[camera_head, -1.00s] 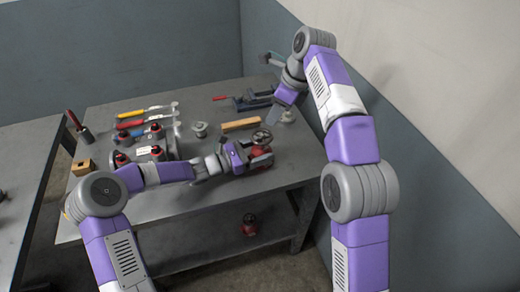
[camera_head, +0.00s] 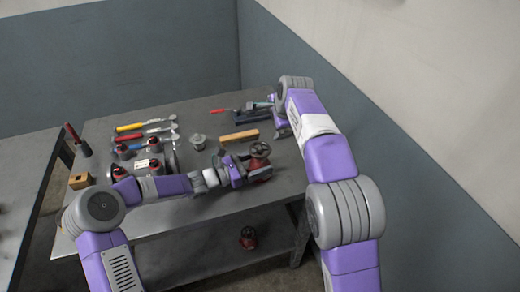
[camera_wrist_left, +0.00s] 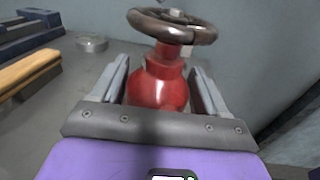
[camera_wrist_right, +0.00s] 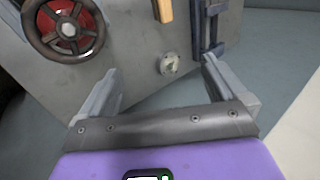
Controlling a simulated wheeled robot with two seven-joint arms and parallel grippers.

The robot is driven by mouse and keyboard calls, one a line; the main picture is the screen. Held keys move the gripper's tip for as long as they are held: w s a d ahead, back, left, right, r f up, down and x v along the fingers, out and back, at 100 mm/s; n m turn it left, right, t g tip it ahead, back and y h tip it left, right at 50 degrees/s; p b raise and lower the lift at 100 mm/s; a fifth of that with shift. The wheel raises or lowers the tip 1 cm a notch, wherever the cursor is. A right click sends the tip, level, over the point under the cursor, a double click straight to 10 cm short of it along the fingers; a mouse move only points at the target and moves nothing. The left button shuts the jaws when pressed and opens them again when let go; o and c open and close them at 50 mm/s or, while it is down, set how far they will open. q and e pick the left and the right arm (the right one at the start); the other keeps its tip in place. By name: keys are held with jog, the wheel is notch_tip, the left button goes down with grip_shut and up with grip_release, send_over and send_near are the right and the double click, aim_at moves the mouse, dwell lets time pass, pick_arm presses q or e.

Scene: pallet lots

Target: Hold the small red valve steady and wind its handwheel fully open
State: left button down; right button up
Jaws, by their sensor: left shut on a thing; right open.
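The small red valve (camera_head: 263,172) stands near the bench's front right edge, its dark handwheel (camera_head: 260,149) on top. My left gripper (camera_head: 252,170) is shut on its red body, which sits between the fingers in the left wrist view (camera_wrist_left: 158,88). The handwheel is above those fingers and clear of them. My right gripper (camera_wrist_right: 165,88) is open and empty, over the right part of the bench. The handwheel shows at upper left in the right wrist view (camera_wrist_right: 62,28), apart from the right fingers. My right arm partly hides this area in the head view.
A wooden bar (camera_head: 239,137), a grey fitting (camera_head: 198,141) and a blue clamp (camera_head: 250,117) lie behind the valve. A small round metal piece (camera_wrist_right: 168,64) is near my right fingers. Tools and red-topped parts fill the bench's left. Another red valve (camera_head: 248,238) is on the lower shelf. A wall bounds the right.

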notch_tip(320, 180, down, 3)
jog(key=w+d+n+t+h, duration=0.2)
jog(key=n+t, duration=0.1)
jog(key=n, duration=0.3)
jog(key=m+t+y, duration=0.7)
jog(key=m+y, duration=0.1)
jog(key=m, duration=1.4)
send_near(260, 149)
jog(key=x, duration=1)
jog(key=shift+f, duration=0.1)
